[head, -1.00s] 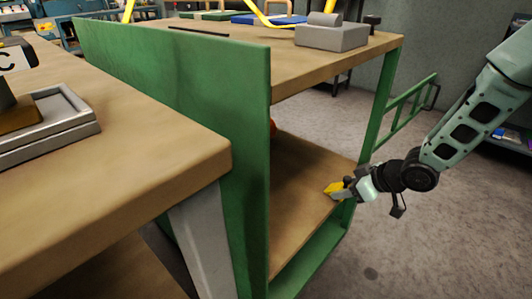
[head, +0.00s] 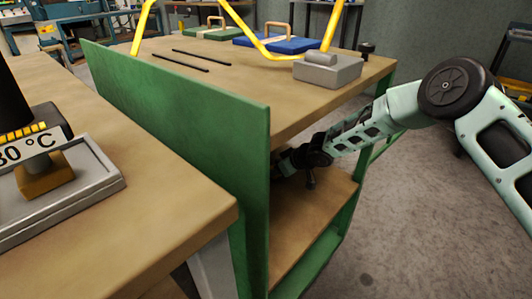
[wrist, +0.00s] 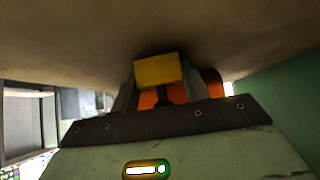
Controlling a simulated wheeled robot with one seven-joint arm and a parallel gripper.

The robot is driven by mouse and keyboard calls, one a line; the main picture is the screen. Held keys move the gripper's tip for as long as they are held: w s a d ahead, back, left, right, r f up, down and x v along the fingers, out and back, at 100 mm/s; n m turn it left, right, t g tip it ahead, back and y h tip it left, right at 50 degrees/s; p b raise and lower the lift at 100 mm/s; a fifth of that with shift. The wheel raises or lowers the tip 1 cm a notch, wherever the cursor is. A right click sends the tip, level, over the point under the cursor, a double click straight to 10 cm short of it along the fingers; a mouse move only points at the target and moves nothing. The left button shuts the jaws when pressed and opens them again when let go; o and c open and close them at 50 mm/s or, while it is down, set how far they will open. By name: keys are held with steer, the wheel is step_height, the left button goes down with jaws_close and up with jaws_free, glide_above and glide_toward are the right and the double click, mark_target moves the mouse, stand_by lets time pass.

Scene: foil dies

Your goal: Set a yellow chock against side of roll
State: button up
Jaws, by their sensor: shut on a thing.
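A yellow chock (wrist: 160,71) is held between the two fingers of my gripper (wrist: 160,84) in the wrist view. Just behind it, partly covered by the chock and fingers, is a rounded orange thing (wrist: 212,82), which looks like the roll. Whether the chock touches it, I cannot tell. In the head view my arm reaches in between the cart's top and its lower shelf (head: 310,222). The gripper's tips, the chock and the roll are hidden there behind the green end panel (head: 190,140).
The green panel stands close to my wrist, and the wooden cart top (head: 220,65) is overhead. A grey block (head: 327,71), a blue case (head: 270,40) and a green case (head: 210,33) sit on top. A wooden bench (head: 120,190) fills the left front.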

steer(key=shift+w+a+p, duration=0.4)
steer(key=shift+w+a, duration=0.05)
steer(key=shift+a, duration=0.3)
steer(key=shift+w+a+p, duration=0.15)
steer(key=shift+w+p, duration=0.1)
steer(key=shift+p, duration=0.2)
steer(key=shift+w+a+f+b, duration=0.3)
steer(key=shift+w+a+b, duration=0.4)
steer(key=shift+a, duration=0.2)
steer(key=shift+w+a+r+b, duration=0.15)
steer(key=shift+w+a+b, duration=0.15)
steer(key=shift+w+a, duration=0.1)
steer(key=shift+s+f, duration=0.1)
steer(key=shift+f, duration=0.1)
steer(key=o, duration=1.1)
